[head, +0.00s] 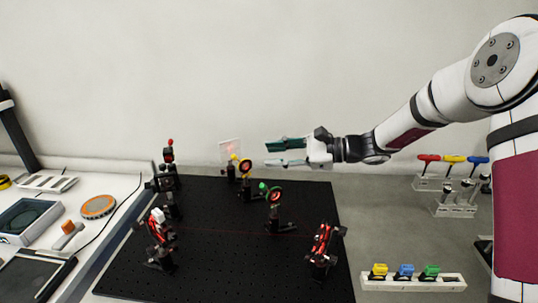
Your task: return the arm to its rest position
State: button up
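My gripper (268,154) is at the end of my arm, which reaches in from the right of the head view. It is held above the back part of the black optical breadboard (215,270) and points left. Its two green-grey fingers are apart, with empty space between them. I cannot tell how far the fingers are from these.
Several optic mounts stand on the breadboard, including a green-knobbed one (274,196) and a red-and-black one (322,245). At right are a block rack (412,283) and a holder with coloured-handled tools (436,182). A white side table (100,228) with instruments is at left.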

jog(key=shift+s, duration=0.1)
jog(key=s+r+n+h, duration=0.1)
jog(key=s, duration=0.1)
jog(key=s+r+n+g+h, duration=0.1)
jog(key=s, duration=0.2)
jog(key=s+n+h, duration=0.1)
jog(key=s+n, duration=0.1)
jog(key=s, duration=0.1)
jog(key=shift+s+d+r+g, duration=0.1)
jog(key=shift+d+r+g, duration=0.1)
jog(key=shift+r+g, duration=0.2)
jog(key=s+d+r+n+t+h, duration=0.2)
jog(key=s+d+n+h, duration=0.3)
jog(key=s+d, duration=0.5)
jog(key=s+d+r+n+t+h, duration=0.2)
jog(key=s+d+h, duration=0.5)
jog(key=s, duration=0.9)
jog(key=d+n+t, duration=0.1)
jog(key=d+n, duration=0.1)
jog(key=d, duration=0.1)
jog(key=shift+s+n+h, duration=0.3)
jog(key=shift+n+h, duration=0.1)
